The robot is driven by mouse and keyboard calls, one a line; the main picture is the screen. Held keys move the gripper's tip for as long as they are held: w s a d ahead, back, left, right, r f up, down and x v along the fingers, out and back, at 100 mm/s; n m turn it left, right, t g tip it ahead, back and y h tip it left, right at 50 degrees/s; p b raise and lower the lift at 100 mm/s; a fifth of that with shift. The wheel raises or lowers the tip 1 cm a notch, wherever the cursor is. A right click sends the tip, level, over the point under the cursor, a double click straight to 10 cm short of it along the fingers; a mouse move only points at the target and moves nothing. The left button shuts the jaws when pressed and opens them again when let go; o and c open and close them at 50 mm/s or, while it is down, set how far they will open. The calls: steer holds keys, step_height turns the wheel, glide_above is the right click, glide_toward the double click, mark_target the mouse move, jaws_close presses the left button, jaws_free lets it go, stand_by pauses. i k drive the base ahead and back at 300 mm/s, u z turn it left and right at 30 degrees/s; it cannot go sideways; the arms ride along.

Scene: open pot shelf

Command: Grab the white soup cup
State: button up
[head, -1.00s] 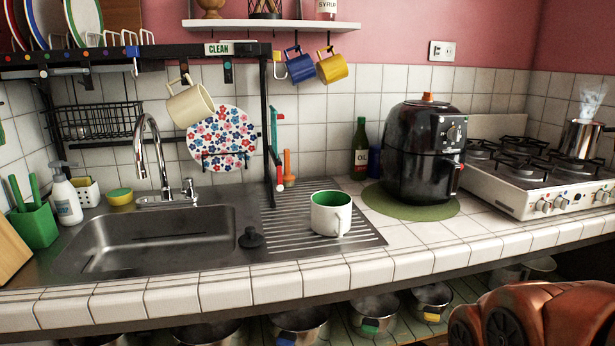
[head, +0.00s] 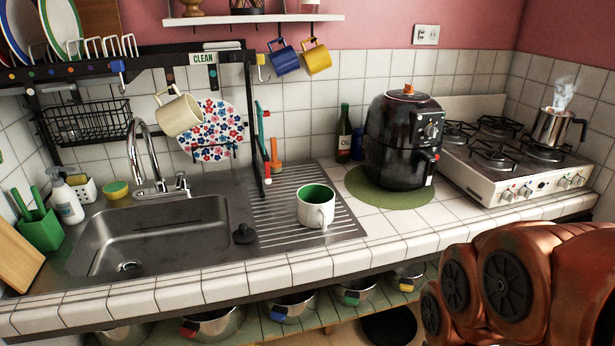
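The white soup cup (head: 314,211) has a green inside and a handle on its front right side. It stands upright on the ribbed metal drainboard (head: 278,228), right of the sink basin. Nothing touches it. My copper-coloured arm fills the lower right corner of the head view, in front of the counter and right of the cup. My gripper's fingers are not in view.
A black air fryer (head: 404,150) on a green mat (head: 360,186) stands right of the cup. A stove (head: 505,180) with a steaming pot (head: 552,128) is farther right. A black sink plug (head: 244,234) lies left of the cup. A drying rack (head: 257,120) rises behind. Pots sit on the shelf below.

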mark_target(315, 202)
steer(key=k, duration=0.65)
steer(key=u, duration=0.85)
steer(key=i, duration=1.3)
steer(key=z, duration=0.25)
